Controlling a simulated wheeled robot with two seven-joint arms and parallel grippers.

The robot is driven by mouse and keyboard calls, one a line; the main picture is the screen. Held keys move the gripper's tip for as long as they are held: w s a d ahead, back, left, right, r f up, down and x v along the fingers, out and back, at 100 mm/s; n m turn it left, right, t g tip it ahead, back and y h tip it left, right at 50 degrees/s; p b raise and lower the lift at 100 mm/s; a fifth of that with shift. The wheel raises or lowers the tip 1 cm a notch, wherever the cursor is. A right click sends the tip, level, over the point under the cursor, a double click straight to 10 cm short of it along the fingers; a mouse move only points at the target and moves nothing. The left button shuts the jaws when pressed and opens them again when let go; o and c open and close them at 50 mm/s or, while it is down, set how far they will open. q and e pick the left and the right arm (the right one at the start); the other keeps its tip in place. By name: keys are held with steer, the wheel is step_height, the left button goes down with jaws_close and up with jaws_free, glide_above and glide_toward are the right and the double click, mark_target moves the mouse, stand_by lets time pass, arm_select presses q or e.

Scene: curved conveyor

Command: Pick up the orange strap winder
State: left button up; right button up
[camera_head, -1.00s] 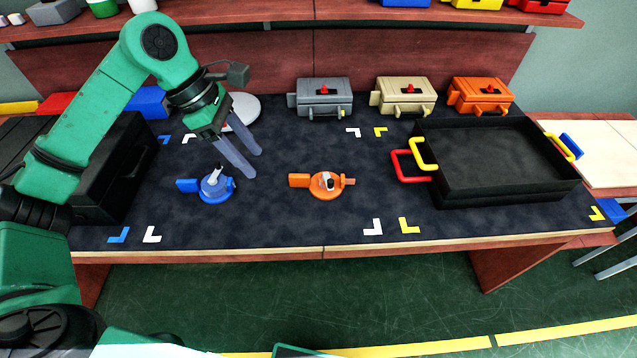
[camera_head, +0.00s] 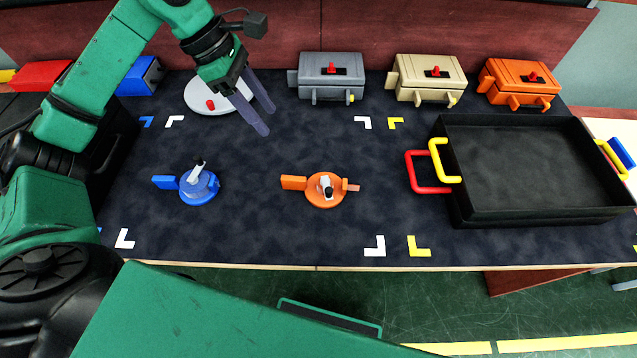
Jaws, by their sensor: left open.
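The orange strap winder (camera_head: 318,189) lies on the dark table mat, right of a blue strap winder (camera_head: 199,187). It has a round orange body, a flat tab on its left and a white and black lever on top. My left gripper (camera_head: 268,121) is open and empty. Its two fingers point down and to the right, above the mat, up and to the left of the orange winder and apart from it. My right gripper is not in view.
A black tray (camera_head: 452,205) with red and yellow handles stands at the right. Grey (camera_head: 331,76), beige (camera_head: 428,78) and orange (camera_head: 519,82) toolboxes line the back. A white disc (camera_head: 205,97) lies behind the left gripper. The mat around the orange winder is clear.

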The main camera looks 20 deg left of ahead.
arm_select(q)
step_height(320, 180, down, 3)
steer(key=s+b, duration=0.1)
steer(key=b, duration=0.6)
glide_toward(298, 179)
steer(key=p+x, duration=0.2)
steer(key=x, duration=0.8)
steer(key=shift+w+d+f, duration=0.1)
steer(key=shift+w+f, duration=0.05)
steer(key=shift+f, duration=0.05)
jaws_close()
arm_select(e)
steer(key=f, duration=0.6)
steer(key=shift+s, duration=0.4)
